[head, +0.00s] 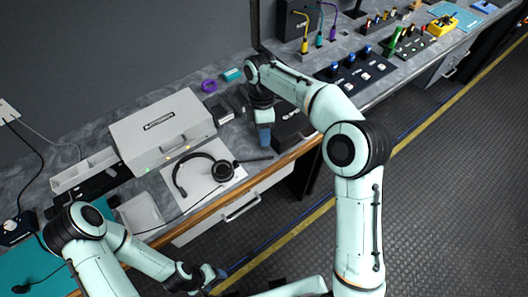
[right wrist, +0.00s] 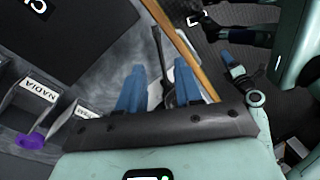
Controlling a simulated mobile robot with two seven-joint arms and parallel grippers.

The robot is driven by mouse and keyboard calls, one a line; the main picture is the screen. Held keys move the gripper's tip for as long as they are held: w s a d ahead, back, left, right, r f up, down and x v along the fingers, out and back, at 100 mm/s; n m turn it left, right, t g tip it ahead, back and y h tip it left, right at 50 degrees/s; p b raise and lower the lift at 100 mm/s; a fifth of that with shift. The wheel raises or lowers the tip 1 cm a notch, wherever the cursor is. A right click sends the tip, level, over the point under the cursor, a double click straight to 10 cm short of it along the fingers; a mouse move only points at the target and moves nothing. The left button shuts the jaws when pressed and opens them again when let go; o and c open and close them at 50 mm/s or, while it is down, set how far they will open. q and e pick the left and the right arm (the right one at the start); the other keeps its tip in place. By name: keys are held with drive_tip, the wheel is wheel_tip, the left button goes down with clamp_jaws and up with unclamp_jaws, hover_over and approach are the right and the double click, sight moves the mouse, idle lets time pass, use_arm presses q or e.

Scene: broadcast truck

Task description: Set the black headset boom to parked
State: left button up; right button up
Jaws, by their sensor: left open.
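The black headset (head: 222,171) lies on a white sheet (head: 190,183) on the grey counter. Its thin black boom (head: 255,159) appears to stick out to the right, toward the counter's front edge. My right gripper (head: 265,137) points down just above the boom's outer end. In the right wrist view its two blue fingers (right wrist: 160,88) are apart. A dark slim rod, probably the boom, shows between them, close to the right finger; contact cannot be told. My left gripper (head: 208,277) is open and empty, low in front of the counter, away from the headset.
A grey rack unit (head: 163,128) stands behind the headset, and a white tray (head: 142,212) is to its left. A dark box (head: 290,126) sits right of my right gripper. Name-labelled holders (right wrist: 38,97) and a purple item (right wrist: 30,141) show in the right wrist view.

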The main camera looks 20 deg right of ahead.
sight(255, 160)
drive_tip(key=f, duration=0.3)
drive_tip(key=s+f+b, duration=0.1)
drive_tip(key=f, duration=0.2)
drive_tip(key=shift+s+f, duration=0.15)
drive_tip(key=shift+f, duration=0.15)
use_arm(q)
drive_tip(key=shift+s+f, duration=0.4)
drive_tip(key=shift+f, duration=0.2)
drive_tip(key=shift+s+f, duration=0.35)
drive_tip(key=shift+f, duration=0.25)
use_arm(e)
drive_tip(key=shift+f, duration=0.75)
clamp_jaws()
